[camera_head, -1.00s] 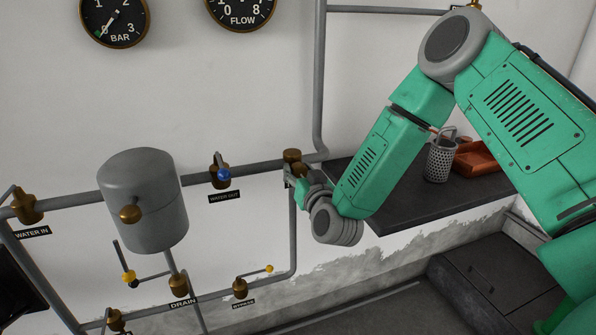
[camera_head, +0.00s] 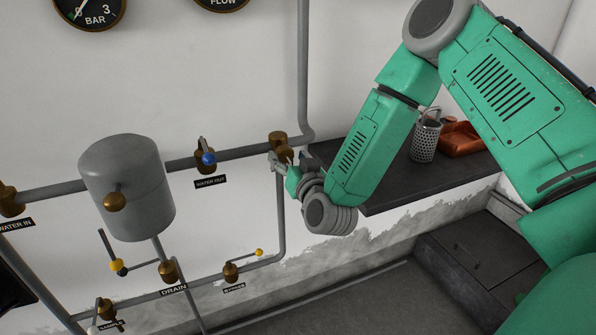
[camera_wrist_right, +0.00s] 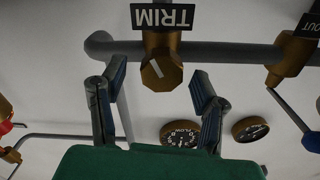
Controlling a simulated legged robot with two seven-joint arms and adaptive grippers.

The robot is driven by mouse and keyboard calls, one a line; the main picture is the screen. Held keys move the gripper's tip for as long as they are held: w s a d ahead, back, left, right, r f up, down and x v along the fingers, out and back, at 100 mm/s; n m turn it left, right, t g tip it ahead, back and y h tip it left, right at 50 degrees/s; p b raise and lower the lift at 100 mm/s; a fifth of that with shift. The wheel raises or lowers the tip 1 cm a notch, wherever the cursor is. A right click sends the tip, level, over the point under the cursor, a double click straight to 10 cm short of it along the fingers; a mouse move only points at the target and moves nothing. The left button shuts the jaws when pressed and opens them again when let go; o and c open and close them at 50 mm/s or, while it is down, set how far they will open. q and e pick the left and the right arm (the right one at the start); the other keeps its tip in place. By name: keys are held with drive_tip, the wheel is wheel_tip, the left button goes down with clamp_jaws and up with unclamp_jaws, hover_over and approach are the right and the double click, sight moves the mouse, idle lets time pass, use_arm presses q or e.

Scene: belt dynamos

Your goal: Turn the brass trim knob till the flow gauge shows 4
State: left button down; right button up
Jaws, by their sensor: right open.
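The brass trim knob (camera_wrist_right: 162,72), with a pale pointer line on its face, shows in the wrist view under an upside-down TRIM label (camera_wrist_right: 162,16). In the head view the knob (camera_head: 285,154) is partly hidden by my right gripper (camera_head: 282,164). In the wrist view my right gripper (camera_wrist_right: 158,80) is open, one finger on each side of the knob, with gaps visible beside it. The flow gauge (camera_wrist_right: 181,134) shows small and inverted in the wrist view; its reading is unclear. In the head view only the flow gauge's bottom edge (camera_head: 222,4) shows. My left gripper is out of view.
A grey tank (camera_head: 127,185), pipes and several brass valves are on the wall to the left. A dark shelf (camera_head: 385,190) on the right bears a perforated cup (camera_head: 425,138) and an orange tray (camera_head: 465,140). The pressure gauge (camera_head: 90,10) is at top left.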

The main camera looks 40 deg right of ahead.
drive_tip(key=v, duration=0.9)
drive_tip(key=shift+s, duration=0.25)
drive_tip(key=s+a+f+n+g+y, duration=0.1)
drive_tip(key=s+a+f+g+y, duration=0.1)
drive_tip(key=s+a+f+g, duration=0.3)
drive_tip(key=s+f+n+g+y, duration=0.1)
drive_tip(key=s+f+n, duration=0.1)
drive_tip(key=f, duration=0.6)
drive_tip(key=s+a+f+n+g+y, duration=0.1)
drive_tip(key=s+a+f+g+y, duration=0.1)
drive_tip(key=s+a+f+g, duration=0.3)
drive_tip(key=s+d+f+g, duration=0.1)
drive_tip(key=s+f+g, duration=0.2)
drive_tip(key=s, duration=0.5)
drive_tip(key=s+d+f+n+g+h, duration=0.1)
drive_tip(key=s+d+f+g, duration=0.1)
drive_tip(key=s+f, duration=0.4)
drive_tip(key=shift+s+d+n+g, duration=0.25)
drive_tip(key=shift+s+g, duration=0.25)
drive_tip(key=shift+s, duration=0.35)
drive_tip(key=shift+w+a+f, duration=0.1)
